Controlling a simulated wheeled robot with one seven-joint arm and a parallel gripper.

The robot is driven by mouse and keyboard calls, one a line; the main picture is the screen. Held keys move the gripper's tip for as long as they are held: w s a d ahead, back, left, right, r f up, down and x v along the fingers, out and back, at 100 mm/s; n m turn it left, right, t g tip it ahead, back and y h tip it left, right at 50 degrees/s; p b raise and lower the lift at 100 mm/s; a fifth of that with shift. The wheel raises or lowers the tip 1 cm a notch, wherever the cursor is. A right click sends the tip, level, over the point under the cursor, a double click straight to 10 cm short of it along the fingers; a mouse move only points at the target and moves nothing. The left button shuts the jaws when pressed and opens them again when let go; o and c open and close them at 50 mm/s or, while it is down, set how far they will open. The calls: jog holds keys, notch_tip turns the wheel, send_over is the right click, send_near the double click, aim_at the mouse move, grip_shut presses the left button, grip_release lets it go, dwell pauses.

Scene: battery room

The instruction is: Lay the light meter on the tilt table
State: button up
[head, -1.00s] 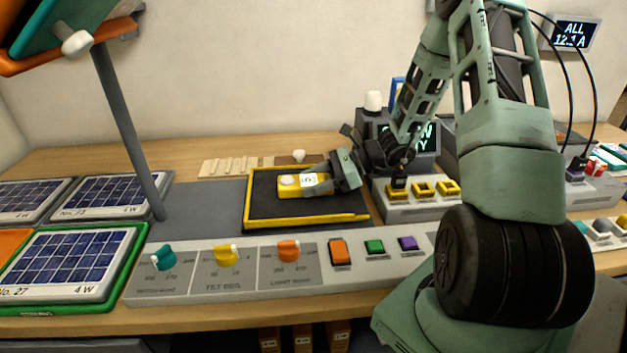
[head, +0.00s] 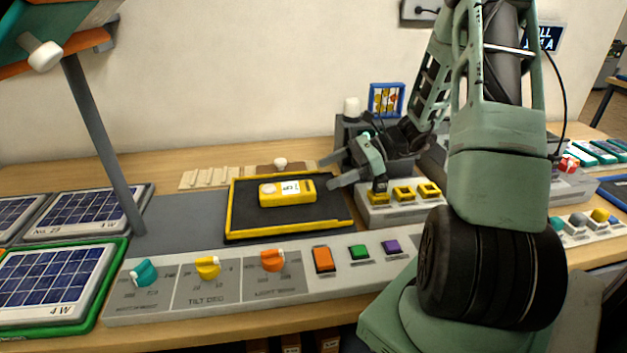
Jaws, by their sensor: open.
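The light meter (head: 287,192) is a yellow box with a white label and a pale round sensor at its left end. It lies flat on the dark tilt table (head: 320,217), inside its yellow rim. My gripper (head: 331,172) is open and empty, just right of the meter and apart from it. Its two fingers point left, over the table's right side.
A console with teal, yellow and orange knobs (head: 272,260) and coloured buttons (head: 358,252) runs along the front. A grey block with yellow sockets (head: 403,193) stands right of the table. Solar panels (head: 52,283) lie at left, near a slanted grey post (head: 104,145).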

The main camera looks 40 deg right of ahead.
jog(key=shift+v, duration=1)
jog(key=a+n+g, duration=0.2)
jog(key=a, duration=0.2)
jog(key=a+r+n+g, duration=0.1)
jog(key=a+n+g, duration=0.1)
jog(key=a, duration=0.2)
jog(key=a+n+g, duration=0.1)
jog(key=a+n, duration=0.1)
jog(key=a, duration=0.2)
jog(key=shift+s+a+r+n+g, duration=0.1)
jog(key=shift+a+r+n+g, duration=0.15)
jog(key=shift+a+n+g, duration=0.15)
jog(key=s+a+r+n+g+h, duration=0.1)
jog(key=s+a+n+h, duration=0.4)
jog(key=s+a+n, duration=0.3)
jog(key=s+a+r+n+h, duration=0.2)
jog(key=s+a+n+h, duration=0.3)
jog(key=s+a+n, duration=0.4)
jog(key=a+n, duration=0.6)
jog(key=n, duration=0.2)
jog(key=shift+s+n+g+h, duration=0.3)
jog(key=shift+n+g, duration=0.1)
jog(key=shift+a, duration=0.1)
